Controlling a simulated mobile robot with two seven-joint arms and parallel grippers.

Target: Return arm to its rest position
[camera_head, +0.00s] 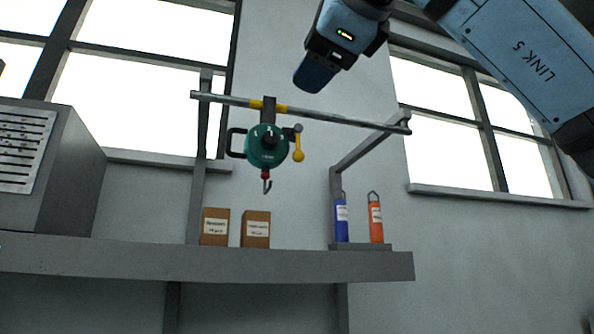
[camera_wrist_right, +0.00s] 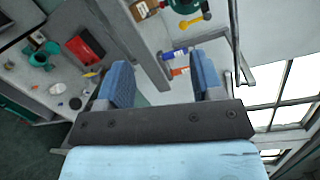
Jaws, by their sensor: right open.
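My right arm (camera_head: 505,50) reaches in from the upper right in the head view. Its gripper (camera_head: 314,76) is raised in front of the wall, above the horizontal rail. In the right wrist view, the blue fingers of the gripper (camera_wrist_right: 160,80) stand apart with nothing held between them. My left gripper is in neither view.
A green hoist (camera_head: 267,147) with a hook hangs from the rail (camera_head: 340,118). Below, a shelf (camera_head: 300,264) holds two brown boxes (camera_head: 215,226), a blue cylinder (camera_head: 341,221) and an orange cylinder (camera_head: 376,220). A grey cabinet (camera_head: 70,165) stands left. A red tray (camera_wrist_right: 86,47) lies on a bench.

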